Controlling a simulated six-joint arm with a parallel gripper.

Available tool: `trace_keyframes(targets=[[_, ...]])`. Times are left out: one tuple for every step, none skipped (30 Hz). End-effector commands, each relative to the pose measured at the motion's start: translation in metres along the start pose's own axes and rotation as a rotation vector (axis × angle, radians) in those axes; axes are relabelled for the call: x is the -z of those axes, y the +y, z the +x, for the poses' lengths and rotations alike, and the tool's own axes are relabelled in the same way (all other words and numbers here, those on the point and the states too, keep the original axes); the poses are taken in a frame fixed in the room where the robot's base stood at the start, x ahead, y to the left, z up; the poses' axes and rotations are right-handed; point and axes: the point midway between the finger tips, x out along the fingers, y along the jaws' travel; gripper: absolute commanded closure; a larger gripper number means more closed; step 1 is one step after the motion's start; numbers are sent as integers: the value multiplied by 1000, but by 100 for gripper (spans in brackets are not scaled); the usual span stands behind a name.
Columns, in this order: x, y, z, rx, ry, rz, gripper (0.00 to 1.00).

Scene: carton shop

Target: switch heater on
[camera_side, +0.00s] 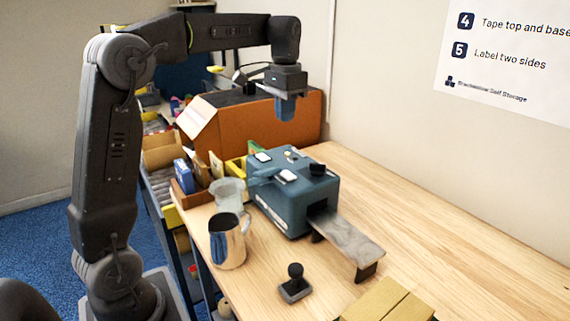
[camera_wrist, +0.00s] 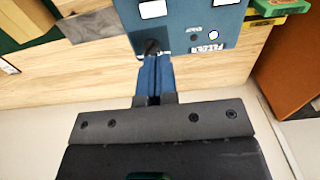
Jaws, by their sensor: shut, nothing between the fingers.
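A blue machine (camera_side: 280,208) stands on the wooden bench, with white panels (camera_side: 288,176), small round controls (camera_side: 288,153) and a black knob (camera_side: 318,170) on top. I cannot tell which part is the heater switch. My gripper (camera_side: 285,114) is shut and empty, pointing down above the machine's far side. In the wrist view its blue fingers (camera_wrist: 154,68) overlap the black knob (camera_wrist: 152,46); contact cannot be told.
A grey chute (camera_side: 348,240) sticks out of the machine's front. A shiny mug (camera_side: 234,244), a clear cup (camera_side: 228,190) and a black hand stamp (camera_side: 295,285) stand nearby. An orange box (camera_side: 260,130) stands behind. The bench to the right is clear.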

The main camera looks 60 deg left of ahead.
Motion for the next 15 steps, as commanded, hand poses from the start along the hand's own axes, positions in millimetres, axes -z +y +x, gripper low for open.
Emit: trace_keyframes(targets=[[0, 0, 5, 0, -1, 0, 100], [0, 0, 9, -1, -3, 0, 100], [0, 0, 15, -1, -3, 0, 100], [-1, 0, 20, -1, -4, 0, 100], [-1, 0, 26, -1, -3, 0, 100], [-1, 0, 34, -2, -5, 0, 100], [-1, 0, 40, -2, -4, 0, 100], [-1, 0, 46, -2, -4, 0, 100], [-1, 0, 55, -2, -5, 0, 100], [-1, 0, 61, -2, -4, 0, 100], [-1, 0, 68, -2, -4, 0, 100], [-1, 1, 76, -2, -5, 0, 100], [-1, 0, 82, -1, -4, 0, 100], [-1, 0, 88, -1, -4, 0, 100], [-1, 0, 95, -1, -4, 0, 100]])
